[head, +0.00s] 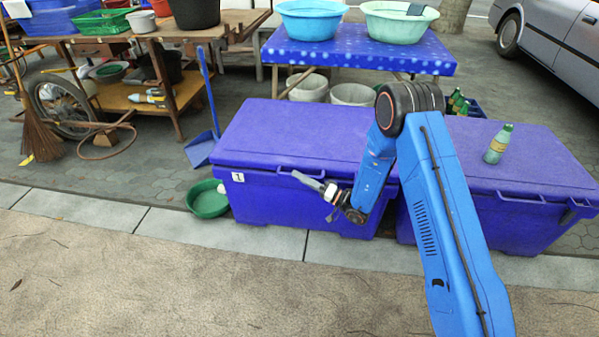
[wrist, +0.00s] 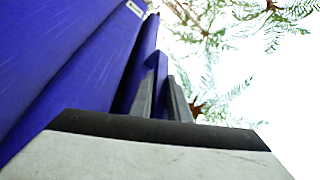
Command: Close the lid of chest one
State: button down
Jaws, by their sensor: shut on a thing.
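Chest one (head: 290,205) is the left blue-purple chest, with a small white label marked 1 on its front. Its lid (head: 300,130) lies over the body, down or nearly down; I cannot tell if a slim gap is left at the front. My gripper (head: 297,175) is at the front edge of the lid, at its handle (head: 287,170). In the wrist view, the two grey fingers (wrist: 164,85) are on either side of a blue strip of the handle, shut on it. The wrist view looks up along the chest's front.
A second blue-purple chest (head: 515,160) stands close at the right, with a green bottle (head: 498,143) on its lid. A green basin (head: 207,198) sits on the ground at the left. A blue table (head: 360,52) with basins is behind. The paved ground in front is clear.

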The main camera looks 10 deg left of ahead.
jog(key=shift+s+f, duration=0.25)
jog(key=shift+f, duration=0.95)
jog(key=c, duration=2)
grip_release()
jog(key=shift+f, duration=0.2)
jog(key=shift+w+r, duration=0.1)
jog(key=shift+r, duration=0.15)
jog(key=shift+w+r, duration=0.1)
jog(key=v, duration=1.7)
jog(key=shift+d, duration=0.25)
jog(key=shift+r, duration=0.15)
